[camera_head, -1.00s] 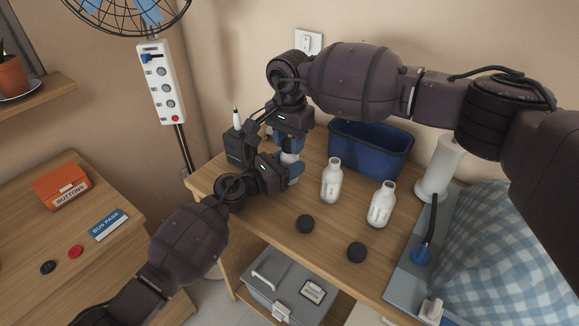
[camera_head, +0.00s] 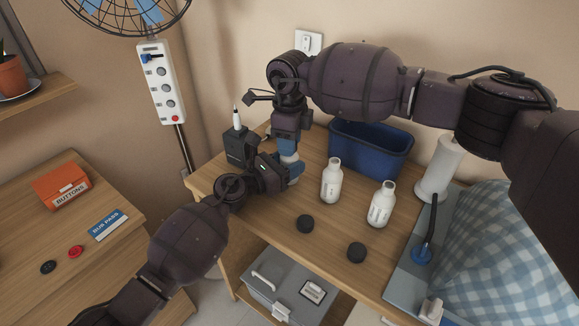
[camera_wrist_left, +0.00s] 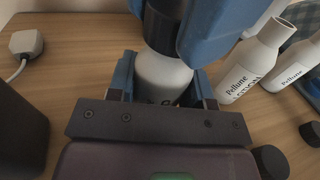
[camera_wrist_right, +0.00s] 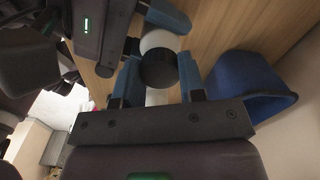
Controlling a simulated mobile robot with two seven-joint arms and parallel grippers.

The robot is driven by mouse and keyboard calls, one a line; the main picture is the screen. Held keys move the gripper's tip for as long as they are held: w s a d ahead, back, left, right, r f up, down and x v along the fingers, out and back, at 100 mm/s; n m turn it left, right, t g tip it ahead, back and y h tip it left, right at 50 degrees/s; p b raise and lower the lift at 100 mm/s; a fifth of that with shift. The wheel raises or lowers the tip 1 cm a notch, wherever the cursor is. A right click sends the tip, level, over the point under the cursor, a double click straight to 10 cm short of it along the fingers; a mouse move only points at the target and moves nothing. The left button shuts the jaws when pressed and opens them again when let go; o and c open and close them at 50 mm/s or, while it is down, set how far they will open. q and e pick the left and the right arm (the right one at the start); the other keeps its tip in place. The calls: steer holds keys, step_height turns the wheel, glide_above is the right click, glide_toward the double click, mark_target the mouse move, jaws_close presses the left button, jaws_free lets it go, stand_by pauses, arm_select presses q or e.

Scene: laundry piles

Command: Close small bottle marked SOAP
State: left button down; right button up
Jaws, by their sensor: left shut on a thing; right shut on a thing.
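A small white bottle (camera_wrist_left: 163,78) stands upright between the blue fingers of my left gripper (camera_head: 290,177), which is shut on its body. Its label is mostly hidden, so I cannot read the name. A black cap (camera_wrist_right: 160,69) sits on the bottle's top, in line with the neck. My right gripper (camera_wrist_right: 160,78) is shut on this cap from above, and its blue fingers also show in the left wrist view. I cannot tell how tightly the cap sits. In the head view the grippers mostly hide the bottle.
Two open white bottles (camera_head: 332,180) (camera_head: 381,204) stand to the right, with two loose black caps (camera_head: 305,223) (camera_head: 356,252) in front. A blue bin (camera_head: 371,151) stands behind. A dark box with a white-tipped pen-like thing (camera_head: 238,148) is close on the left.

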steer(key=m, duration=0.5)
steer(key=shift+m, duration=0.3)
steer(key=m, duration=0.4)
steer(key=shift+m, duration=0.3)
steer(key=o, duration=1.1)
step_height(320, 180, up, 12)
arm_select(q)
steer(key=shift+c, duration=2.3)
jaws_free()
